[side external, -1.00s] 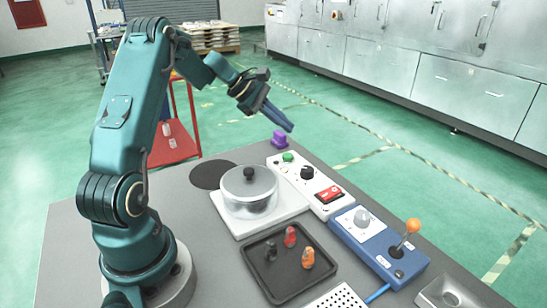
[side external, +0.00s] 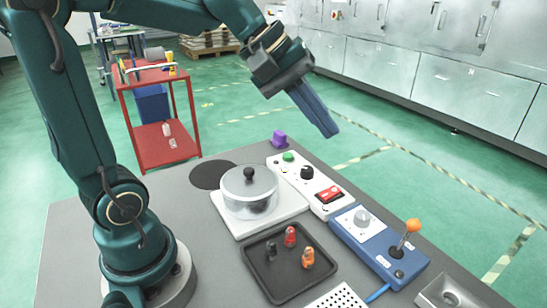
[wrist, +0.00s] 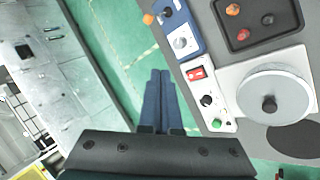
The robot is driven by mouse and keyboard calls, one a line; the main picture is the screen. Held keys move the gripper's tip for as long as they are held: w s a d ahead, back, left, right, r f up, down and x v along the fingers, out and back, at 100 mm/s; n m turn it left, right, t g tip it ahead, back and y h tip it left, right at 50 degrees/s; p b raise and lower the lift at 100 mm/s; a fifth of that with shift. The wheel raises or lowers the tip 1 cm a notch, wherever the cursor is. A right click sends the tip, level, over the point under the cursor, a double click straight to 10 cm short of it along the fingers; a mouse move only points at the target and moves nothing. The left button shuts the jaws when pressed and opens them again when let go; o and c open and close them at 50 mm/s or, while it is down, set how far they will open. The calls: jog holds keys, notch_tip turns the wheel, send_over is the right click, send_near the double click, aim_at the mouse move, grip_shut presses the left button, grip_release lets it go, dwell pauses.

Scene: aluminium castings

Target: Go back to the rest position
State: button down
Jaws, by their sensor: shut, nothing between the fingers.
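My gripper (side external: 328,131) is shut and empty. In the side external view it hangs in the air above and behind the far right part of the grey table (side external: 180,222), with its blue fingers pointing down to the right. In the wrist view the fingers (wrist: 161,74) lie side by side against the green floor, left of the white control panel. Nothing is held, and the fingers touch nothing.
On the table are a lidded pot (side external: 249,190), a white button panel (side external: 318,190), a blue joystick box (side external: 385,245), a black tray (side external: 272,282) with small figures, and a purple block (side external: 280,139). A red cart (side external: 175,150) stands behind.

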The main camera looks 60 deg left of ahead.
jog(key=s+d+f+m+y, duration=0.25)
jog(key=s+m, duration=0.35)
jog(key=s, duration=0.3)
jog(key=s+a+f+m+y, duration=0.1)
jog(key=s+a+f+m, duration=0.2)
jog(key=s+f+m, duration=0.1)
jog(key=shift+s+f+g, duration=0.15)
jog(key=shift+s+g, duration=0.25)
jog(key=shift+s, duration=0.25)
